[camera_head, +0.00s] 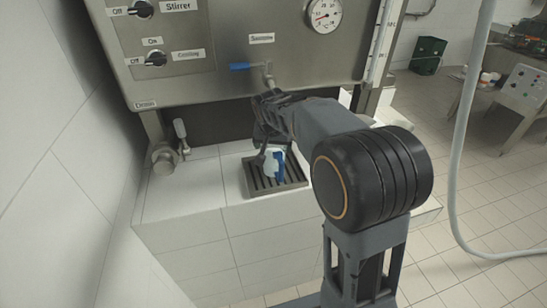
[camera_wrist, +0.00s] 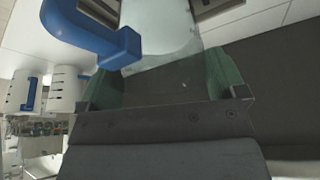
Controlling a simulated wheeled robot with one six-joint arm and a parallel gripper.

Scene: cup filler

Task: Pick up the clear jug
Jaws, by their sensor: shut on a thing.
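The clear jug (camera_head: 268,166), with its blue handle (camera_head: 280,158), is at the drip tray (camera_head: 289,180) below the steel machine's tap. In the head view, I cannot tell whether its base touches the grate. My gripper (camera_head: 266,140) comes from above and behind my arm, which hides part of it. In the wrist view, the clear jug (camera_wrist: 162,32) is between the green-padded fingers of my gripper (camera_wrist: 165,78), which is shut on it. The blue handle is on the left side of that view.
The tap's blue lever (camera_head: 240,66) is just above my gripper. A steel valve (camera_head: 164,160) stands left of the tray on the white tiled ledge (camera_head: 184,190). White jugs with blue handles (camera_wrist: 58,90) show at left in the wrist view. A pale hose (camera_head: 462,130) hangs at right.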

